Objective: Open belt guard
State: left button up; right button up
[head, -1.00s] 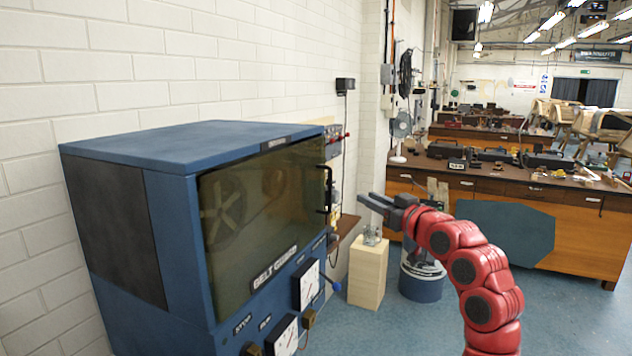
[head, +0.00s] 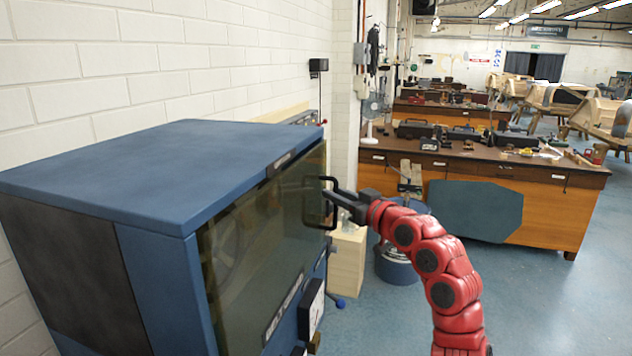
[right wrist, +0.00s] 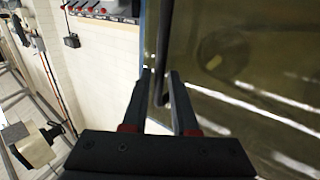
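The belt guard (head: 255,235) is a dark see-through panel on the front of a blue machine cabinet (head: 150,165), and it looks closed. It fills the right of the right wrist view (right wrist: 245,50). Its black bar handle (head: 321,222) is at the panel's far edge. My right gripper (head: 335,194) is at the handle. In the right wrist view its fingers (right wrist: 160,76) are apart, with the handle bar (right wrist: 162,50) between the tips and gaps seen beside it. My left gripper is not in view.
A pale wooden block (head: 346,262) and a blue round drum (head: 398,262) stand beyond the cabinet. A long workbench (head: 540,205) is behind them. A white brick wall (head: 130,65) runs along the left. The floor (head: 540,310) at the right is clear.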

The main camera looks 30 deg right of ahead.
jog(key=shift+w+r, duration=0.1)
jog(key=shift+w, duration=0.25)
jog(key=shift+s, duration=0.15)
grip_shut()
dwell(1.2)
